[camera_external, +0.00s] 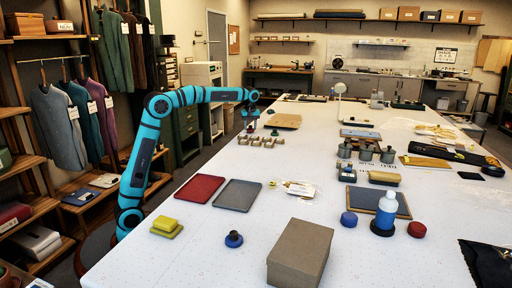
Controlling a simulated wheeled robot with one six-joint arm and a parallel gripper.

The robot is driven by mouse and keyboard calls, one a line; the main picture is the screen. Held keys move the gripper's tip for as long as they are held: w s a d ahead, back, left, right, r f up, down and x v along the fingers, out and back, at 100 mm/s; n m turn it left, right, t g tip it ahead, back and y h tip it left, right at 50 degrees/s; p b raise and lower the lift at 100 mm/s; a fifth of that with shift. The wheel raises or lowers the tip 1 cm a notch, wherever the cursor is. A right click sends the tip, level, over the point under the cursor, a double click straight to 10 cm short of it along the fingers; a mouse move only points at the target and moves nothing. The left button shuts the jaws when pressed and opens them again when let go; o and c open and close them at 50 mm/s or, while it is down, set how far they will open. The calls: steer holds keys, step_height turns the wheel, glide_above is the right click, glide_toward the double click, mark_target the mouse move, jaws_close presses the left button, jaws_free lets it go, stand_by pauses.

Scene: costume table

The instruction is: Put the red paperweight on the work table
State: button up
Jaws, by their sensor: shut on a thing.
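My gripper (250,122) hangs above the far left part of the long white work table (205,247), near its left edge. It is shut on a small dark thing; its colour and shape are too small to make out. A small knobbed thing (275,133), perhaps reddish at its base, stands just right of my gripper. A red round thing (417,230) lies at the front right of the table, right of a bottle. I cannot tell which of these is the red paperweight. A blue paperweight with a dark knob (233,239) stands at the front.
A brown box (300,254) stands at the table's front. A red tray (194,189) and a grey tray (238,195) lie flat behind yellow blocks (166,227). A wooden rack (261,141) lies below my gripper. A bottle (386,209) stands upright at right.

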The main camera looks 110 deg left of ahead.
mark_target(251, 129)
steer(key=shift+f, duration=0.4)
steer(key=shift+f, duration=0.1)
steer(key=o, duration=1.2)
steer(key=shift+c, duration=0.2)
step_height(251, 129, up, 12)
steer(key=d, duration=0.1)
steer(key=shift+w+d, duration=0.15)
steer(key=shift+w, duration=0.15)
